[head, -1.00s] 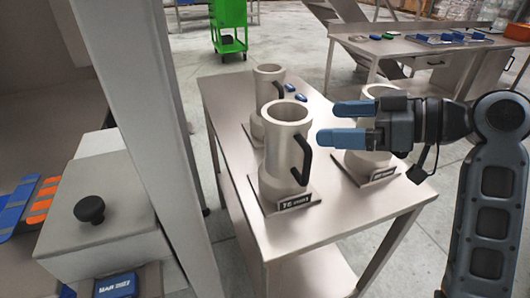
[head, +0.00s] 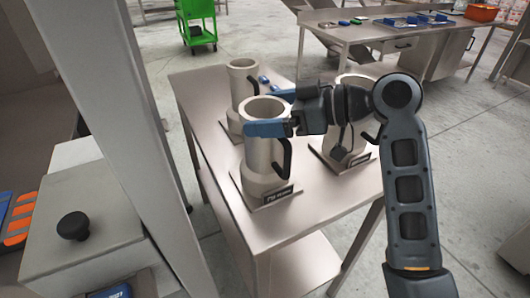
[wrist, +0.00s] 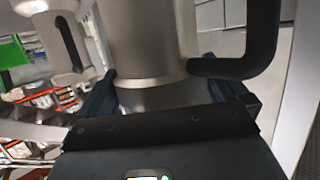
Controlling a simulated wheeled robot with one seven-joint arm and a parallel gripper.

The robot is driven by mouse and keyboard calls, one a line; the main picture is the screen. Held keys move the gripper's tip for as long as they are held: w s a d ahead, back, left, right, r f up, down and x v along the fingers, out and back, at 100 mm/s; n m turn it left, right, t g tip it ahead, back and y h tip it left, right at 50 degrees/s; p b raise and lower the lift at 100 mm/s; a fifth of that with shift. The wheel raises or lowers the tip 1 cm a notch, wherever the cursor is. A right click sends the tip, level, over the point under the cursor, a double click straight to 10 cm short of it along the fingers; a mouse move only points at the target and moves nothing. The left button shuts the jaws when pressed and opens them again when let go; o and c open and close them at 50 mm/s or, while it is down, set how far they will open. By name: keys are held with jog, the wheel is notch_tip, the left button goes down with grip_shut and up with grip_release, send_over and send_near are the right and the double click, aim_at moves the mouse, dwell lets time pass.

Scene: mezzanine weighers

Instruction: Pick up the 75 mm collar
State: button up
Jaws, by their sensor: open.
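The 75 mm collar (head: 261,165) is a tall beige cylinder with a black side handle. It stands upright on a stand with a dark label (head: 278,196) that seems to read 75 mm. My gripper (head: 264,112) is open at the collar's upper part. One blue finger lies along the near side of the rim; the other is partly hidden behind it. In the wrist view the collar (wrist: 148,45) fills the middle between the blue fingers, its handle on the right. Contact cannot be told.
A second collar (head: 241,88) stands behind on the steel table (head: 300,238), and a third (head: 335,132) stands to the right, partly behind my arm. A grey post (head: 125,130) and a box with a black knob (head: 73,226) are at left.

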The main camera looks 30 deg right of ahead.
jog(key=shift+c, duration=0.5)
jog(key=c, duration=1.3)
jog(key=shift+c, duration=0.9)
jog(key=shift+r, duration=0.15)
